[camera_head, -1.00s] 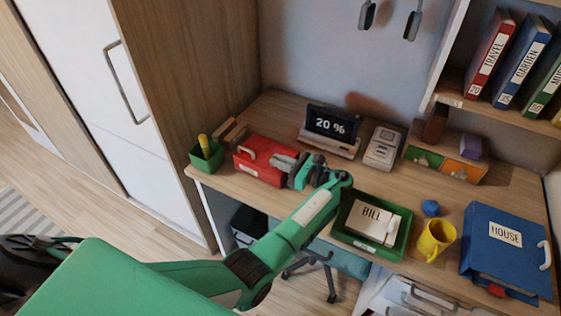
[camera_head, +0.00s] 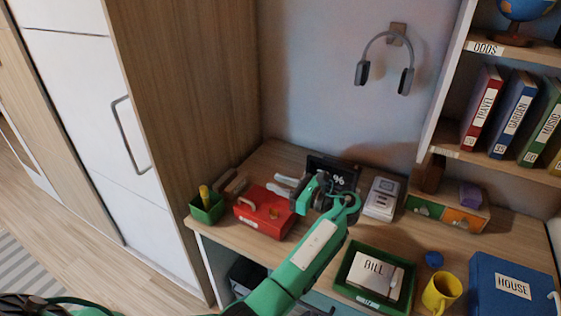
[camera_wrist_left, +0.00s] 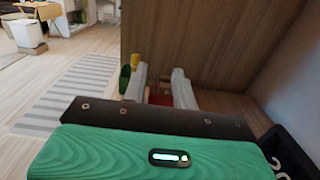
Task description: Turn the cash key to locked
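The red cash box (camera_head: 257,219) stands on the desk near its left end, with a pale handle on its front. A small light spot on its right part may be the lock or key; it is too small to tell. My left gripper (camera_head: 281,187) is above the back right of the box, its two pale fingers apart with nothing held. In the left wrist view the fingers (camera_wrist_left: 158,88) are spread, and a bit of the red box (camera_wrist_left: 160,99) shows between them. My right gripper is in neither view.
A green pen cup (camera_head: 207,211) stands left of the box, beside the wooden cabinet side. A dark display (camera_head: 345,178) is close behind my left gripper. A card terminal (camera_head: 382,198), green bill tray (camera_head: 345,285) and yellow mug (camera_head: 440,293) are to the right.

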